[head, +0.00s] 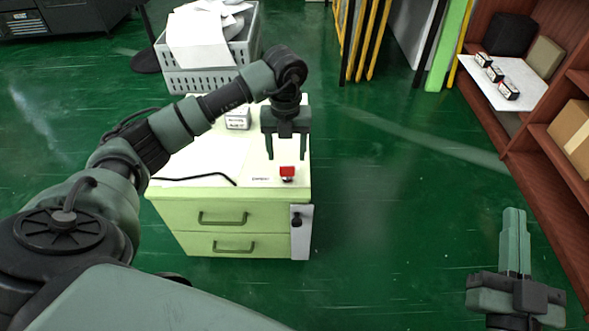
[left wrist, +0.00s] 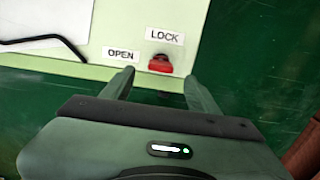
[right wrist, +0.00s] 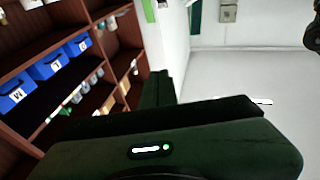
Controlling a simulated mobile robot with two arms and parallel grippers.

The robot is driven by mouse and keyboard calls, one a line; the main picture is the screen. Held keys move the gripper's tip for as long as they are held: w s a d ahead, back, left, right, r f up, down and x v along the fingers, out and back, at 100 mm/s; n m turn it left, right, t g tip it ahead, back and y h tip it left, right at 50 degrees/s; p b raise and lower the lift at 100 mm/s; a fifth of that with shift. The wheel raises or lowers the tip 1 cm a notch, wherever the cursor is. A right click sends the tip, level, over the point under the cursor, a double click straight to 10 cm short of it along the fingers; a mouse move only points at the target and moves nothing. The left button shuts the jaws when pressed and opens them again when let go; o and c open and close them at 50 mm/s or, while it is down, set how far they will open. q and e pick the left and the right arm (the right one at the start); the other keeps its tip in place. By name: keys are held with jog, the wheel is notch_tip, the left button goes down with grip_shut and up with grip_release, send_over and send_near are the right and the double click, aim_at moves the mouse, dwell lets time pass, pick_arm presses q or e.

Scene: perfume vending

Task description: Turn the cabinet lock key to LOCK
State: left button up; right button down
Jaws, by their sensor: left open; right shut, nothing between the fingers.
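The pale green cabinet (head: 240,215) stands on the floor in the middle of the head view. The red key (head: 287,171) sits on its top near the front right corner. In the left wrist view, the red key (left wrist: 160,63) is just below the LOCK label (left wrist: 165,36) and right of the OPEN label (left wrist: 121,55). I cannot tell which label the key points to. My left gripper (head: 285,156) is open and points down above the key, which shows between its fingers in the left wrist view, apparently untouched. My right gripper (head: 514,212) is shut and empty, far right of the cabinet.
A white box (head: 238,119) and a black cable (head: 205,176) lie on the cabinet top. A grey crate with papers (head: 203,80) stands behind it. Brown shelving (head: 520,150) is at the right. The green floor between cabinet and shelving is clear.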

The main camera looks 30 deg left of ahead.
aim_at(287, 167)
pick_arm(q)
notch_tip(287, 167, down, 6)
jog(key=shift+f+b, duration=0.1)
jog(key=shift+b, duration=0.8)
jog(key=shift+f, duration=0.2)
pick_arm(e)
jog(key=s+r+t+y, duration=0.2)
jog(key=s+r+t, duration=0.2)
jog(key=r, duration=0.4)
jog(key=shift+s+t, duration=0.2)
jog(key=shift+t, duration=0.5)
pick_arm(q)
jog(key=shift+c, duration=0.3)
pick_arm(e)
jog(key=shift+r, duration=0.1)
pick_arm(q)
grip_shut()
pick_arm(e)
jog(key=shift+w, duration=0.1)
